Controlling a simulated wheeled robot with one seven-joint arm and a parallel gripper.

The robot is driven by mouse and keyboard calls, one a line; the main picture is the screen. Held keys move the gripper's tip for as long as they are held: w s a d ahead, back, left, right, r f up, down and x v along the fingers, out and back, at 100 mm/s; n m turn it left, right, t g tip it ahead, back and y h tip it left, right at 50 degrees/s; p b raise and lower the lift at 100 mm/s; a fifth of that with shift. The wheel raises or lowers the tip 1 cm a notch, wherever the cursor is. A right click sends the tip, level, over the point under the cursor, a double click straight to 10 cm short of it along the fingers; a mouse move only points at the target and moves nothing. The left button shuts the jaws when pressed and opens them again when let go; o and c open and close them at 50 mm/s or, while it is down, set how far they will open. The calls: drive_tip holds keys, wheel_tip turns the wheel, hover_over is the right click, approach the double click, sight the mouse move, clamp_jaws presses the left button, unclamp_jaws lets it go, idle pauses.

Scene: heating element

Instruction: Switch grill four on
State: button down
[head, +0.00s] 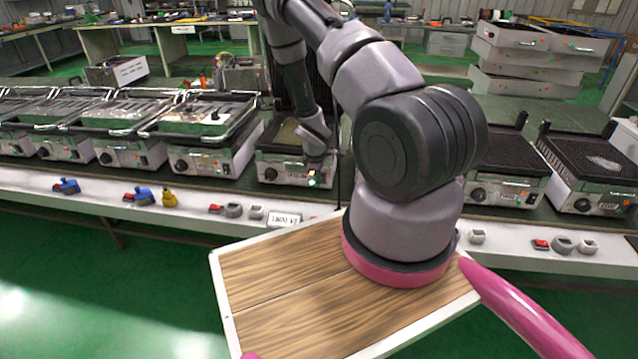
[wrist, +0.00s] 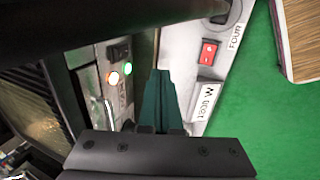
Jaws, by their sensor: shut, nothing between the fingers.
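The middle grill (head: 285,170) stands on the bench, and its front panel shows in the wrist view (wrist: 90,90). A red switch (wrist: 209,51) sits on the white ledge between the label FOUR (wrist: 235,37) and the label 1800 W (wrist: 206,102). My gripper (wrist: 158,78) is shut and empty, between the panel and the ledge's switch. Contact with the panel cannot be told. In the head view my arm covers part of the grill and ledge.
Several other grills line the bench at left (head: 205,135) and right (head: 505,165). The white ledge (head: 110,180) in front carries several small switches and knobs. A wooden board (head: 290,290) lies below my arm. Green floor is open at lower left.

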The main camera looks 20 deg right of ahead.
drive_tip(key=shift+s+v, duration=0.15)
drive_tip(key=shift+v, duration=0.7)
drive_tip(key=shift+s+v, duration=0.15)
drive_tip(key=shift+v, duration=0.65)
drive_tip(key=shift+a+f, duration=0.1)
drive_tip(key=shift+a, duration=0.1)
drive_tip(key=a+r+m+t+y, duration=0.1)
drive_tip(key=a+r+m, duration=0.15)
drive_tip(key=r, duration=0.85)
drive_tip(key=s+a+r+m, duration=0.1)
drive_tip(key=r+m, duration=0.2)
drive_tip(key=r, duration=0.7)
drive_tip(key=a+r+m+t+y, duration=0.1)
drive_tip(key=r+m, duration=0.2)
drive_tip(key=r, duration=0.8)
drive_tip(key=s+a+r+m+t+y, duration=0.1)
drive_tip(key=s+a+r+m, duration=0.2)
drive_tip(key=s+r, duration=0.7)
drive_tip(key=s+a+r+m+t+y, duration=0.1)
drive_tip(key=s+a+r+m, duration=0.3)
drive_tip(key=s+r, duration=0.7)
drive_tip(key=shift+s+a, duration=0.25)
drive_tip(key=shift+s, duration=0.95)
